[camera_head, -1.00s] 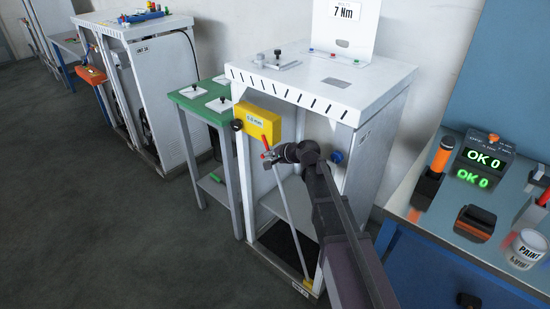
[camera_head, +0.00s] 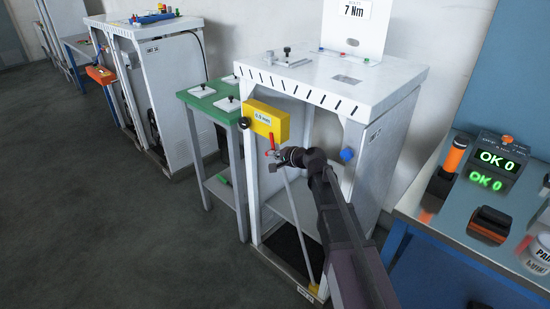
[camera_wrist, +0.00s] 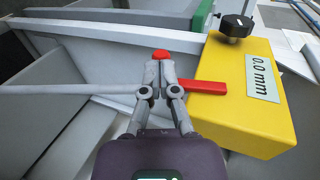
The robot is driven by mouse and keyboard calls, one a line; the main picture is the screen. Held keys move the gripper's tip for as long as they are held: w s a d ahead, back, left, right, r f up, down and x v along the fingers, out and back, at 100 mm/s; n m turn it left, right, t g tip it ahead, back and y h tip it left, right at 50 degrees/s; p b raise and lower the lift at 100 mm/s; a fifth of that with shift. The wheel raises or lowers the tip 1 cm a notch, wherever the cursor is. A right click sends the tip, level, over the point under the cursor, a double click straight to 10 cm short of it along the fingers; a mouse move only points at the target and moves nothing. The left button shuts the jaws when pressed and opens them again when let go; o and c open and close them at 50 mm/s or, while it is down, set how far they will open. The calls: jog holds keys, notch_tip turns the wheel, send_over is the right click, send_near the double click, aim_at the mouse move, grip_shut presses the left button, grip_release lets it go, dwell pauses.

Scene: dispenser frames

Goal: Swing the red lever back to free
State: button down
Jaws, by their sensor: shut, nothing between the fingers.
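The red lever (camera_head: 271,142) is a short red handle just below the yellow box (camera_head: 283,123) on the white cabinet's front. In the wrist view, a red bar (camera_wrist: 208,87) extends right from behind my fingers, toward the yellow box (camera_wrist: 262,125). A red cap (camera_wrist: 160,55) shows just beyond the fingertips. My gripper (camera_head: 277,160) also shows in the head view, below the handle.
A pale rod (camera_head: 298,220) slants down inside the white cabinet (camera_head: 345,85). A black knob (camera_wrist: 237,25) sits above the yellow box, labelled 0.0 mm. A green-topped table (camera_head: 205,100) stands left, a workbench (camera_head: 440,215) right. The floor (camera_head: 100,220) at left is clear.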

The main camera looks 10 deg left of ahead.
jog(key=shift+w+d+r, duration=0.1)
jog(key=shift+d+r, duration=0.05)
jog(key=shift+r+p, duration=0.65)
jog(key=shift+p, duration=0.2)
dwell(0.3)
